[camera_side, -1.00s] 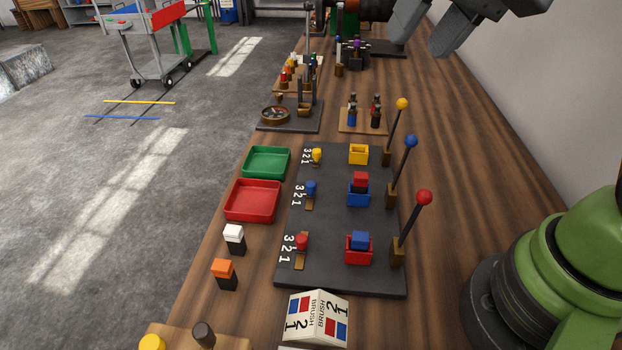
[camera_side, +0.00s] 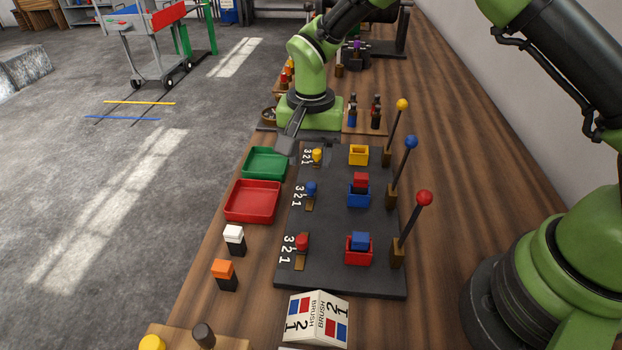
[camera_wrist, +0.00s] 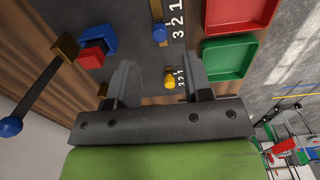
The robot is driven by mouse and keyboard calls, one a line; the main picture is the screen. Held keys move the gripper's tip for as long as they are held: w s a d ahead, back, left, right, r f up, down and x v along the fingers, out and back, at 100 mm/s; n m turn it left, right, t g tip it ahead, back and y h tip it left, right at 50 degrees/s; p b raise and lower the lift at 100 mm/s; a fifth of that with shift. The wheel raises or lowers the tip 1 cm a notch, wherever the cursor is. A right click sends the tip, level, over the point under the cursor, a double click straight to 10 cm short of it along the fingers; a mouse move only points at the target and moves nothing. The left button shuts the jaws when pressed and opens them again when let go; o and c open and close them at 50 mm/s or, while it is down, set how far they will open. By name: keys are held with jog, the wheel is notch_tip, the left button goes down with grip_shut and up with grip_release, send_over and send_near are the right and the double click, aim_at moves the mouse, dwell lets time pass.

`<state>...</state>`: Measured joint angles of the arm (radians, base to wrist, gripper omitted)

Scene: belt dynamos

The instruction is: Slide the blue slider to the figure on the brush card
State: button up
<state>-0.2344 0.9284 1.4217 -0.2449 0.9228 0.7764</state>
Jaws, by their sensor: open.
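The blue slider (camera_side: 311,188) sits on a short track on the dark board (camera_side: 335,220), beside the 3 of its 3-2-1 scale. It also shows in the wrist view (camera_wrist: 160,34). The white brush card (camera_side: 318,317) stands at the board's near end; it reads BRUSH, with figures 2 and 1 and red and blue squares. My gripper (camera_side: 308,148) is open and empty at the board's far end, near the yellow slider (camera_side: 317,155). In the wrist view, the yellow slider (camera_wrist: 170,80) appears between my fingers (camera_wrist: 158,68), and the blue slider lies beyond the fingertips.
The red slider (camera_side: 302,242) is nearer the card. Yellow, blue and red boxes (camera_side: 359,154) and levers with ball knobs (camera_side: 411,141) line the board's right. Green (camera_side: 266,150) and red trays (camera_side: 252,217) lie left. Black-based blocks (camera_side: 234,239) stand near the table edge.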

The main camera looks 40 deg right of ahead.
aim_at(311, 184)
notch_tip(311, 184, down, 6)
jog(key=shift+f, duration=0.15)
grip_shut()
